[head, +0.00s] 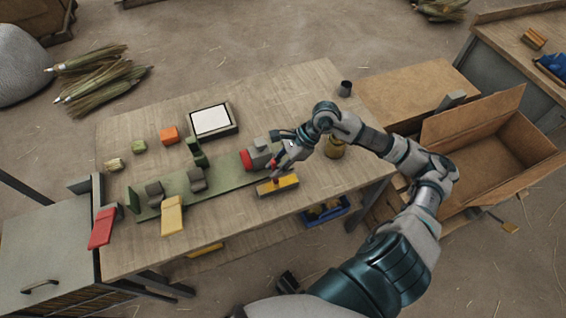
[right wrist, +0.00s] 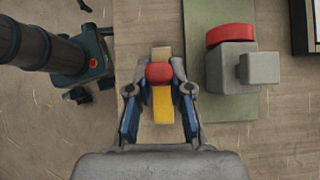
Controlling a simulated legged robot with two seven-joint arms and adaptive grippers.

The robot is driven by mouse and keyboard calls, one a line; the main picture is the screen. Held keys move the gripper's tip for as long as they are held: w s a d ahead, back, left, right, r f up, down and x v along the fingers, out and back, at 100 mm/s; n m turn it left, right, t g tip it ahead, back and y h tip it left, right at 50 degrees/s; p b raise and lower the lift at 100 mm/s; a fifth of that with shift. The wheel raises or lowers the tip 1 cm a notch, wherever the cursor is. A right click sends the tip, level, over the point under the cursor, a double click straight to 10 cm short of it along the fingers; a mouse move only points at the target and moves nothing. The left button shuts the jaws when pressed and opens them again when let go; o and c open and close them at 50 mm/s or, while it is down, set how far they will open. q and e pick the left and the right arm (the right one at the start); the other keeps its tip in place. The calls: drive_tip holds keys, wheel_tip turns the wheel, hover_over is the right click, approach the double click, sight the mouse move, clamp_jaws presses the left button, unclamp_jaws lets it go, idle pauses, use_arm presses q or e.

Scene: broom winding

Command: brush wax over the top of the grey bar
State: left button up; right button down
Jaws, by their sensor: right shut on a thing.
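The bar (head: 284,184) lies near the table's front edge, right of the middle. Its right part is yellow on top; its left end is tan-grey. In the right wrist view the bar (right wrist: 162,106) runs up and down under the gripper, yellow at the bottom and tan at the top. My right gripper (head: 274,173) is shut on a red-handled tool (right wrist: 159,72), probably the brush, directly over the bar. The tool's underside is hidden, so I cannot tell whether it touches the bar.
A grey block with a red part (head: 257,157) stands behind the bar on a green board (head: 222,180). An olive jar (head: 334,147) and a dark cup (head: 345,88) stand to the right. A framed white panel (head: 210,120) lies further back. The back right tabletop is clear.

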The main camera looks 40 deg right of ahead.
drive_tip(key=shift+w+a, duration=0.9)
drive_tip(key=shift+a, duration=2.25)
drive_tip(key=d+b, duration=0.1)
drive_tip(key=d, duration=0.1)
drive_tip(key=s+d+b, duration=0.1)
drive_tip(key=d, duration=0.1)
drive_tip(key=d+b, duration=0.1)
drive_tip(key=d, duration=0.1)
drive_tip(key=shift+s+d+f, duration=0.2)
drive_tip(key=shift+s+d, duration=0.1)
use_arm(q)
wheel_tip(320, 180, down, 7)
drive_tip(key=s+b, duration=0.2)
drive_tip(key=b, duration=0.1)
drive_tip(key=shift+s+d+r+g, duration=0.15)
drive_tip(key=shift+s+d+g, duration=0.2)
drive_tip(key=shift+s+g, duration=0.05)
use_arm(e)
drive_tip(key=shift+s+d+r, duration=0.1)
drive_tip(key=shift+s+d, duration=0.1)
drive_tip(key=shift+d, duration=0.55)
drive_tip(key=shift+s+d+r, duration=0.15)
drive_tip(key=shift+d, duration=0.55)
drive_tip(key=shift+s+d+r, duration=0.1)
drive_tip(key=shift+s+d, duration=0.1)
drive_tip(key=shift+d, duration=0.55)
